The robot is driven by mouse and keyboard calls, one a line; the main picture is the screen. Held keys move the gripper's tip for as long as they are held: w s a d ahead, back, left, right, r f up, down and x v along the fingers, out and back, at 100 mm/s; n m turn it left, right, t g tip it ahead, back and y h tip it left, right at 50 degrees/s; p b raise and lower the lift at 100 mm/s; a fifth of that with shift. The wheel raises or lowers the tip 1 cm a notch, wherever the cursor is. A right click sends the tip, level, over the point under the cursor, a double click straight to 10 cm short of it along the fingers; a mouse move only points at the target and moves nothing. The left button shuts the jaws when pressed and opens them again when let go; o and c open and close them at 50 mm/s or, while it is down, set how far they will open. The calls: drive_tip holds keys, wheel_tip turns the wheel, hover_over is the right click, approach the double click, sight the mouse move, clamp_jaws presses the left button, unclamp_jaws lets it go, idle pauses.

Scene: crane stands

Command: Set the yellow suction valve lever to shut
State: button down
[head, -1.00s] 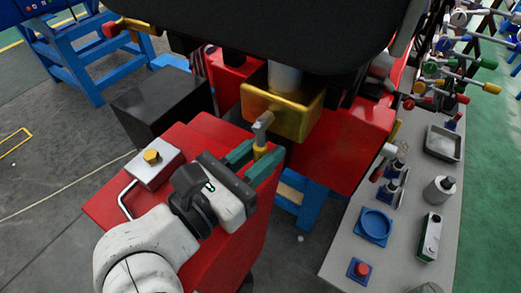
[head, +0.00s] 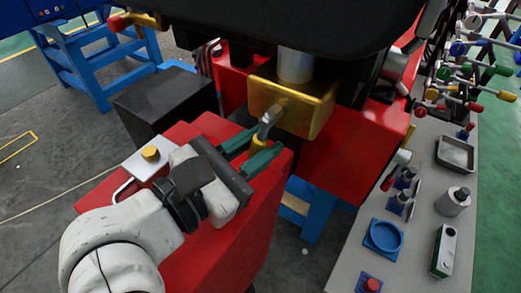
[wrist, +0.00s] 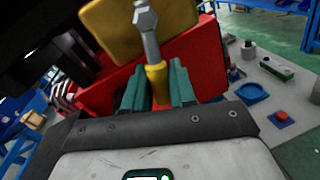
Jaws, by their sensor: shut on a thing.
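The suction valve lever has a yellow grip (head: 260,144) and a grey metal shaft (head: 270,118) that slants up and right toward a gold block (head: 306,107). In the wrist view, the yellow grip (wrist: 157,84) sits between my two green fingers, with the shaft (wrist: 147,32) rising beyond it against the gold block (wrist: 110,28). My gripper (head: 261,146) is shut on the yellow grip; it also shows in the wrist view (wrist: 158,80). The fingers hide part of the grip in the head view.
A black box (head: 165,103) stands behind. A grey bench (head: 400,265) at right holds a blue dish (head: 384,236) and several bottles. A dark panel (head: 290,20) overhangs the top.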

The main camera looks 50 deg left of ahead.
drive_tip(key=c, duration=1.1)
unclamp_jaws()
drive_tip(key=shift+o, duration=0.2)
drive_tip(key=s, duration=0.3)
drive_tip(key=s+b, duration=0.1)
drive_tip(key=s, duration=0.3)
drive_tip(key=s+b, duration=0.1)
drive_tip(key=s, duration=0.2)
drive_tip(key=shift+s+d+r, duration=0.25)
drive_tip(key=shift+s+r, duration=0.05)
drive_tip(key=shift+s, duration=0.1)
